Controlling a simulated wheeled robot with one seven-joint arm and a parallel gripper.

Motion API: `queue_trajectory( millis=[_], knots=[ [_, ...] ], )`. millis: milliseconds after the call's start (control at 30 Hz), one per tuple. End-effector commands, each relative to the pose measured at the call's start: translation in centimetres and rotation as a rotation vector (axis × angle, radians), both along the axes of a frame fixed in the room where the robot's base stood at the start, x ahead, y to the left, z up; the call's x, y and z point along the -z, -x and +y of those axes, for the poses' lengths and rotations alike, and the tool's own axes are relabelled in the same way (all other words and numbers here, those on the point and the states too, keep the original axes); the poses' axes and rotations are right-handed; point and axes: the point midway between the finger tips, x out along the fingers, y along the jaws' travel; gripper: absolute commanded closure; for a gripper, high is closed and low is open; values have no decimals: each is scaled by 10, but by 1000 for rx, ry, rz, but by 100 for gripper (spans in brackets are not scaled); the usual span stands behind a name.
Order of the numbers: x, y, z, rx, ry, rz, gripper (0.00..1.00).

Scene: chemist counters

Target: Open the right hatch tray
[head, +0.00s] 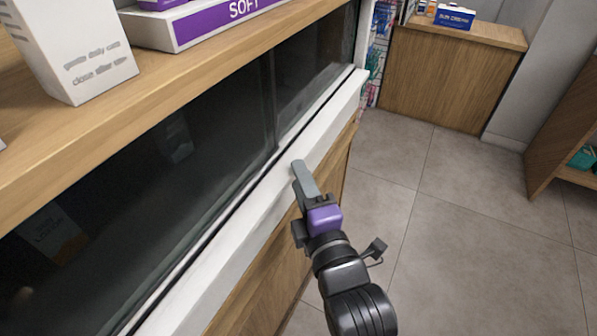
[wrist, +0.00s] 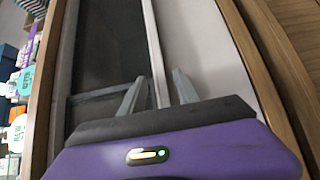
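A long white ledge (head: 235,240) runs below the dark glass front of the counter; it looks like the tray's front, but I cannot tell where one tray ends and another begins. My gripper (head: 304,180) is at this ledge, near the right glass section (head: 312,70). In the wrist view, my gripper (wrist: 159,78) has its two grey fingers apart, with a thin pale rim (wrist: 153,45) running between them. Small gaps seem to show on both sides of the rim, so the fingers look astride it rather than clamped. In the head view my gripper partly hides the ledge.
A wooden counter top (head: 130,95) above the glass carries a white box (head: 70,45) and a purple and white box (head: 215,22). Open tiled floor (head: 450,240) lies to the right. A wooden cabinet (head: 445,75) stands at the back, and a shelf unit (head: 565,120) at the right edge.

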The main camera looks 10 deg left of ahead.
Motion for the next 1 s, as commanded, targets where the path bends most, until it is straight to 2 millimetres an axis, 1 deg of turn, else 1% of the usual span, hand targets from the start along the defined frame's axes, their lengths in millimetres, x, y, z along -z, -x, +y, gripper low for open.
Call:
queue_trajectory(
  millis=[100,200,467,500,667,700,1000],
  knots=[
    [0,-11,5,0,0,1,62],
    [0,-15,7,0,0,1,62],
    [1,-17,8,0,-1,2,62],
    [1,-17,8,0,-1,2,66],
    [1,-17,8,0,-1,2,98],
    [1,-17,8,0,-1,2,100],
    [1,-17,8,0,-1,2,100]
  ],
)
